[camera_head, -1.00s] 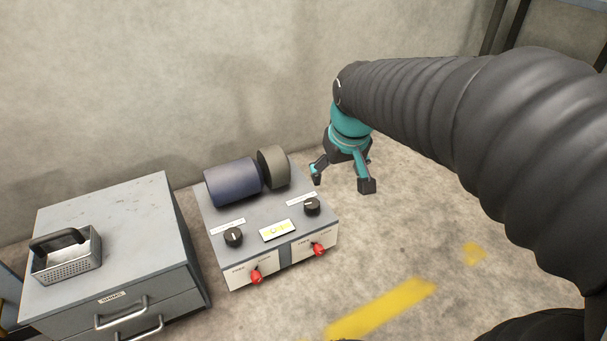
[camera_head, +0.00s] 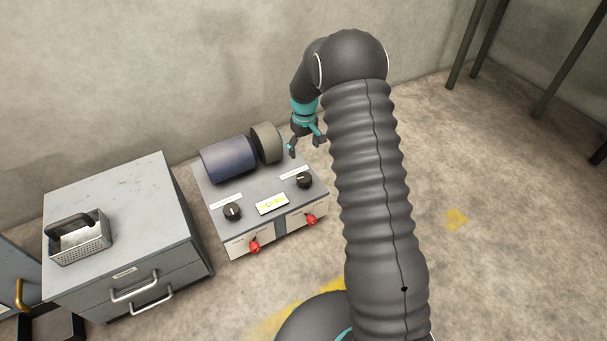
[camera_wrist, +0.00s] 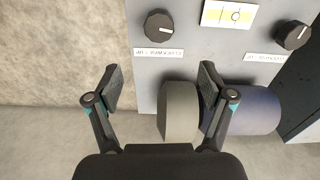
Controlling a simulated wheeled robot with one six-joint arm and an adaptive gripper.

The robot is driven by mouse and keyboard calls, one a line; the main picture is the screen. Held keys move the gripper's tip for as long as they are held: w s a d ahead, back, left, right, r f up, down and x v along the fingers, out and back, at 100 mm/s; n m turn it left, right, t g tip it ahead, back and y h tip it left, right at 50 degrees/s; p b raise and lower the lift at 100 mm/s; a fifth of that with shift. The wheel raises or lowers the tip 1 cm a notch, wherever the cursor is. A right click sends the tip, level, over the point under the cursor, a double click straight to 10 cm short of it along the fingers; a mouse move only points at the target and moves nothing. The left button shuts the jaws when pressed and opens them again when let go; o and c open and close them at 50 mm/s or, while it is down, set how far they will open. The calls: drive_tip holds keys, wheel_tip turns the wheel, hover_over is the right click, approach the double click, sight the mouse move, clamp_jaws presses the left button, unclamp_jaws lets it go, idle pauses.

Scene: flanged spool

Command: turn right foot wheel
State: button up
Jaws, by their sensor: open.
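A grey control box carries two black dial knobs with white pointer marks. The right knob (camera_head: 304,180) also shows at the top of the wrist view (camera_wrist: 158,26), with a label plate (camera_wrist: 158,54) whose words I cannot read surely. The left knob (camera_head: 232,212) is at the top right of the wrist view (camera_wrist: 293,36). My gripper (camera_head: 306,145) is open and empty, above the back right part of the box. In the wrist view its fingers (camera_wrist: 160,85) are spread, apart from the right knob, with one finger overlapping the cylinders.
A blue cylinder (camera_head: 228,160) and a grey cylinder (camera_head: 267,143) lie at the back of the box (camera_head: 243,192). A drawer cabinet (camera_head: 150,225) with a metal basket (camera_head: 80,240) stands left.

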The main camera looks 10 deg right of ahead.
sight(304, 177)
drive_tip(key=f, duration=1.6)
drive_tip(key=shift+w+f+p, duration=0.15)
drive_tip(key=shift+w+p, duration=0.15)
drive_tip(key=shift+w, duration=0.05)
drive_tip(key=c, duration=1.2)
drive_tip(key=shift+o, duration=0.2)
drive_tip(key=shift+f+b, duration=0.1)
drive_tip(key=shift+b, duration=0.3)
